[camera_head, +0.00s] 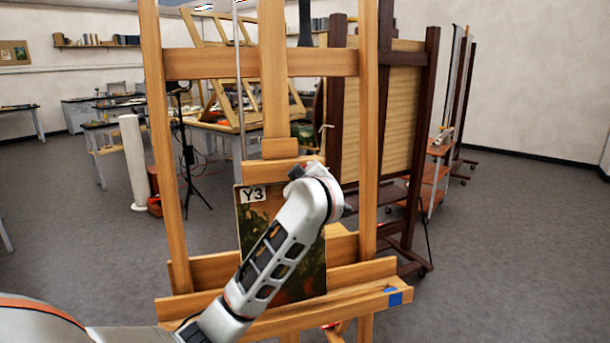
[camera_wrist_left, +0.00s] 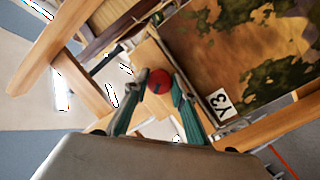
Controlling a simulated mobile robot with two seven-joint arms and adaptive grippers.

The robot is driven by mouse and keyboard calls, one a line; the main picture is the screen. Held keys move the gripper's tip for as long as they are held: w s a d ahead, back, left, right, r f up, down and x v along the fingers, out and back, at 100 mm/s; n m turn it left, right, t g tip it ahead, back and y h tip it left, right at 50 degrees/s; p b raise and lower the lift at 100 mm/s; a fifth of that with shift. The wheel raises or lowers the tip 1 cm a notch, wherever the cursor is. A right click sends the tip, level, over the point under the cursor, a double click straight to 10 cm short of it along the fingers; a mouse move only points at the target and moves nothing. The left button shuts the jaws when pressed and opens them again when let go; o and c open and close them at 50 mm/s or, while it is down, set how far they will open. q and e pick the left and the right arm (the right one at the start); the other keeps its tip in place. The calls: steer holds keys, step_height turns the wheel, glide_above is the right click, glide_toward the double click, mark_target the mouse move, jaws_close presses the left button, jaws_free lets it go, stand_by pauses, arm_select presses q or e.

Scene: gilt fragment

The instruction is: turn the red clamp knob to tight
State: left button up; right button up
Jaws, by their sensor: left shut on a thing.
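The red clamp knob (camera_wrist_left: 160,80) shows in the left wrist view, round with a small dark mark on its face. My left gripper (camera_wrist_left: 163,91) has its two green-sided fingers on either side of the knob and is shut on it. In the head view my arm's wrist hides the knob and fingers, in front of the top of a painted panel (camera_head: 282,225) labelled Y3. The panel stands on a wooden easel (camera_head: 155,130) and also shows in the left wrist view (camera_wrist_left: 255,50). I cannot tell how tight the knob is. My right gripper is not in view.
The easel's ledge (camera_head: 350,300) carries a blue patch (camera_head: 395,298) at its right end. A dark easel (camera_head: 425,110) stands close behind on the right. A white cylinder (camera_head: 132,160) and a black stand (camera_head: 188,150) are behind on the left. Grey floor is clear at far right.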

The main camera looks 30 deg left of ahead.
arm_select(q)
steer(key=m+g, duration=0.1)
steer(key=m, duration=0.5)
stand_by(0.7)
steer(key=o, duration=1.1)
steer(key=shift+r, duration=0.1)
steer(key=shift+v, duration=3.75)
steer(key=shift+r, duration=0.1)
